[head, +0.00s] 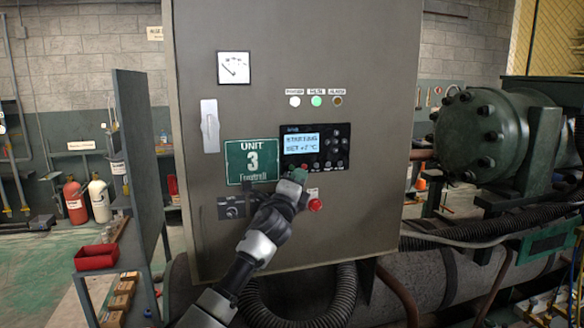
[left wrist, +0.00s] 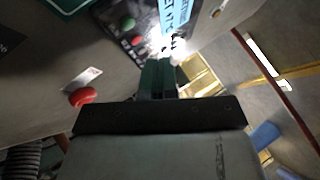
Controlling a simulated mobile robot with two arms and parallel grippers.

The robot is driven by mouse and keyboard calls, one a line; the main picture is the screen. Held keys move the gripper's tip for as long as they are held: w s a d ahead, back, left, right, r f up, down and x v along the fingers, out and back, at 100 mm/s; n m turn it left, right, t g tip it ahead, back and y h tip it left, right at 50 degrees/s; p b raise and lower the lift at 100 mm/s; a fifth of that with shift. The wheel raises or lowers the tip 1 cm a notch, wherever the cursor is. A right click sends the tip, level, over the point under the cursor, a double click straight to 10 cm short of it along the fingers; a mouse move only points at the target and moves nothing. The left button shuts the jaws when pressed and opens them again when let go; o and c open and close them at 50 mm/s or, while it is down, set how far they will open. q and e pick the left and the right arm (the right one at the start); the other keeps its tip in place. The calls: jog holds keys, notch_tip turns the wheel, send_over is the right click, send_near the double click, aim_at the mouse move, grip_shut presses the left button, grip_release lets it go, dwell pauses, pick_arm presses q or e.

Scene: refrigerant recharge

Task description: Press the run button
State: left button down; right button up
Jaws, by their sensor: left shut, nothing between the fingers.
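The dark controller (head: 315,151) is on the front of a grey cabinet. Its lit display (head: 302,143) reads "STARTING" and "SET +2 °C". A row of small buttons runs below the display. The left wrist view shows a green button (left wrist: 128,23) and a red button (left wrist: 137,40) on the controller; their labels are too small to read, so I cannot tell which is run. My left gripper (head: 299,177) is shut and empty, its tips at the controller's lower edge. Its green fingers (left wrist: 158,75) also show in the left wrist view. Contact cannot be told. My right gripper is out of view.
A red mushroom knob (head: 315,205) sits just below right of my left gripper. Above are three lamps, the middle one (head: 316,100) green. Green machinery (head: 486,135) stands right.

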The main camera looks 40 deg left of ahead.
pick_arm(q)
jog(key=shift+s+d, duration=0.9)
jog(key=shift+d, duration=0.15)
